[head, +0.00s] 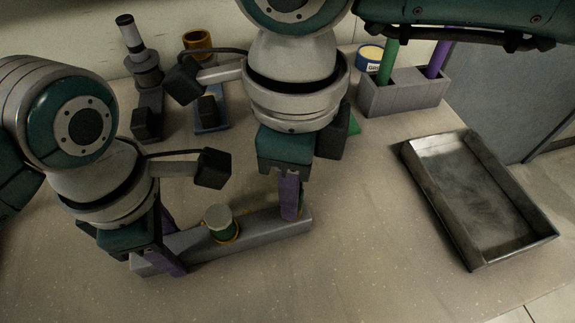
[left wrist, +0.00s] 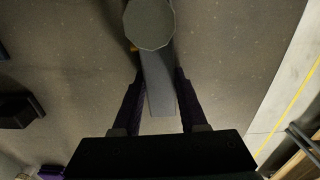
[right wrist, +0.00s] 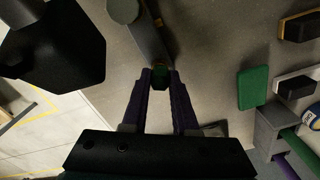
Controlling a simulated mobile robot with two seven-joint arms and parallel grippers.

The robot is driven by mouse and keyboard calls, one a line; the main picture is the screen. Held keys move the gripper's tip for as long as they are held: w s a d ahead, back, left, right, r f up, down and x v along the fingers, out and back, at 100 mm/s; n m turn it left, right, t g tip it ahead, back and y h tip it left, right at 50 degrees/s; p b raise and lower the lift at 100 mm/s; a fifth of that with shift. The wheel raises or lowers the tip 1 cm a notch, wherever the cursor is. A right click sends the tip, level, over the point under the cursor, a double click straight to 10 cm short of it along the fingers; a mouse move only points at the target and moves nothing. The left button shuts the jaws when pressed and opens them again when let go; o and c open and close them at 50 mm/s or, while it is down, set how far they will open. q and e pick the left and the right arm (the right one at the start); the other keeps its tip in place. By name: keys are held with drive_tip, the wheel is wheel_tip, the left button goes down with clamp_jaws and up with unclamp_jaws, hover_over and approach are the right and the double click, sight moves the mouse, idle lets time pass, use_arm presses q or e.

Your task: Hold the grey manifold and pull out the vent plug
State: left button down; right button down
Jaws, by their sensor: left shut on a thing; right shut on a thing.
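The grey manifold (head: 262,238) is a long bar lying on the bench. A short cylinder with a pale grey top and green side (head: 220,222) stands on its middle, with an orange ring at its base. My left gripper (head: 160,258) is shut on the bar's left end, with the purple fingers on both sides of it (left wrist: 158,90). My right gripper (head: 290,205) is shut at the bar's right end. Its fingers grip the vent plug, a small dark green piece (right wrist: 160,73) in the right wrist view. In the head view the fingers hide most of the plug.
An empty metal tray (head: 470,190) lies at the right. Fixtures with a grey post (head: 145,68) and an orange cup (head: 198,42) stand at the back. The front bench is clear.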

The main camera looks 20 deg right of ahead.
use_arm(q)
drive_tip(key=shift+a, duration=0.1)
use_arm(e)
drive_tip(key=shift+r, duration=0.35)
idle(0.6)
use_arm(q)
drive_tip(key=shift+f, duration=0.1)
use_arm(e)
drive_tip(key=shift+r, duration=2.15)
use_arm(q)
drive_tip(key=shift+c, duration=1.8)
unclamp_jaws()
